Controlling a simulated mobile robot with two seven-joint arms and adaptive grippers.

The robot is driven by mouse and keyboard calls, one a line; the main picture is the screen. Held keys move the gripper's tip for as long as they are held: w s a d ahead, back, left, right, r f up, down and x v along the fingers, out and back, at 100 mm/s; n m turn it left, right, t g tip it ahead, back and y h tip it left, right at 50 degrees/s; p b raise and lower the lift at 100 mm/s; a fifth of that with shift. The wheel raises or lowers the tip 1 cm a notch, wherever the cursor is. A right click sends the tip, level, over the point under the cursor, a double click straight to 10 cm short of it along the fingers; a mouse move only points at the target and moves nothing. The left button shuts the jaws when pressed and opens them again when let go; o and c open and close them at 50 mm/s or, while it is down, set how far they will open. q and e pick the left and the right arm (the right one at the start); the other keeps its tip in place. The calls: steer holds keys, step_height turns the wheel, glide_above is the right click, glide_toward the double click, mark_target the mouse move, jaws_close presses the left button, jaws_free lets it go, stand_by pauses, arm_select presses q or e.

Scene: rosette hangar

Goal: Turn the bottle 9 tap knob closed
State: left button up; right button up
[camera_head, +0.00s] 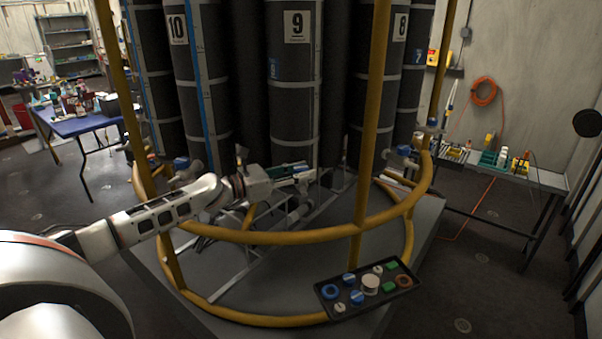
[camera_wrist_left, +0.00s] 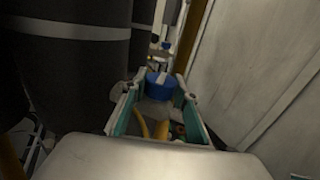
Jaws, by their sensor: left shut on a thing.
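Bottle 9 (camera_head: 297,100) is a tall dark cylinder with a white number label, upright in the middle of the rack. My left gripper (camera_head: 306,174) reaches in from the left to the foot of bottle 9. In the left wrist view, a blue tap knob (camera_wrist_left: 159,88) with a pale bar on top sits between the fingertips of the left gripper (camera_wrist_left: 160,83), which is shut on it. In the head view the gripper hides this knob. My right gripper is in neither view.
Bottle 10 (camera_head: 190,100) and bottle 8 (camera_head: 396,65) stand on either side, with blue knobs (camera_head: 181,163) (camera_head: 404,150) below. Yellow rails (camera_head: 290,237) ring the rack. A dark tray (camera_head: 335,307) with several coloured parts is at the front. Tables stand left and right.

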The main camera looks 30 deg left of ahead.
arm_select(q)
steer(key=shift+m+g+h+b, duration=0.55)
steer(key=shift+m+g+h, duration=0.2)
steer(key=shift+h, duration=0.25)
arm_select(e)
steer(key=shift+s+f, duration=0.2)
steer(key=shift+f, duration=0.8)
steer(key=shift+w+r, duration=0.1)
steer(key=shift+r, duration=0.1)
arm_select(q)
steer(key=o, duration=1.2)
steer(key=shift+c, duration=0.2)
steer(key=v, duration=1.2)
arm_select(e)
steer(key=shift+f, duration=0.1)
arm_select(q)
steer(key=shift+w+a, duration=0.1)
steer(key=shift+w, duration=0.05)
